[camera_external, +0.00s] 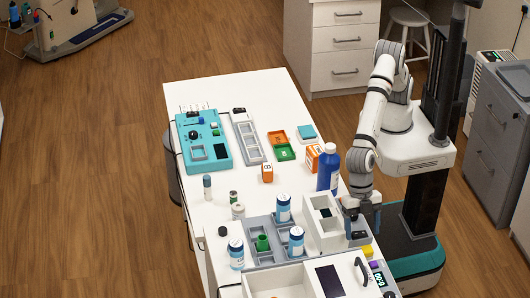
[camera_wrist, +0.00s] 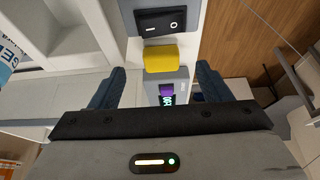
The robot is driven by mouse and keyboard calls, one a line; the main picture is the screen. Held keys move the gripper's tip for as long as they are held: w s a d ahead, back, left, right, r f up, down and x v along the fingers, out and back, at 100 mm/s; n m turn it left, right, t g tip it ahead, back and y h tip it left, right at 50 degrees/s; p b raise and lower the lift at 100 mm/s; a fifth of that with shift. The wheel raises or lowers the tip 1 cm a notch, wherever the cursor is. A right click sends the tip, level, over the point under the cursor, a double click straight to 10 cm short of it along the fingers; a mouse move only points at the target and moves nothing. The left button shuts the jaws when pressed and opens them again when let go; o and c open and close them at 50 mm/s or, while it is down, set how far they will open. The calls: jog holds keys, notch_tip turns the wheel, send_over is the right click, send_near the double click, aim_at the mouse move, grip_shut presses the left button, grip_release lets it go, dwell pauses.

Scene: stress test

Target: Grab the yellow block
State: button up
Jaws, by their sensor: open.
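The yellow block (camera_wrist: 174,57) is between the two fingertips in the wrist view, slightly beyond them, with clear gaps on both sides. It sits between a black rocker switch and a small grey device with a lit display. In the external view the yellow block (camera_external: 374,264) is small, near the front right edge of the table. My gripper (camera_wrist: 161,72) is open and empty, its dark blue fingers apart. In the external view my gripper (camera_external: 361,218) hangs over the table's right edge, behind the block.
The black rocker switch (camera_wrist: 161,21) and the display device (camera_wrist: 168,92) are close to the block. A white compartment box (camera_external: 322,222) stands left of the gripper, with a blue bottle (camera_external: 328,170) behind it. Several containers stand further left. The wooden floor lies beyond the table's right edge.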

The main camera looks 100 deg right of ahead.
aim_at(364, 247)
jog(key=shift+a+p+x, duration=0.15)
jog(key=shift+p+x, duration=0.35)
jog(key=shift+x, duration=1.1)
jog(key=shift+a+p+x, duration=0.15)
jog(key=shift+p+x, duration=0.3)
jog(key=shift+x, duration=1.15)
jog(key=shift+r, duration=0.15)
jog(key=shift+c, duration=0.4)
jog(key=c, duration=1)
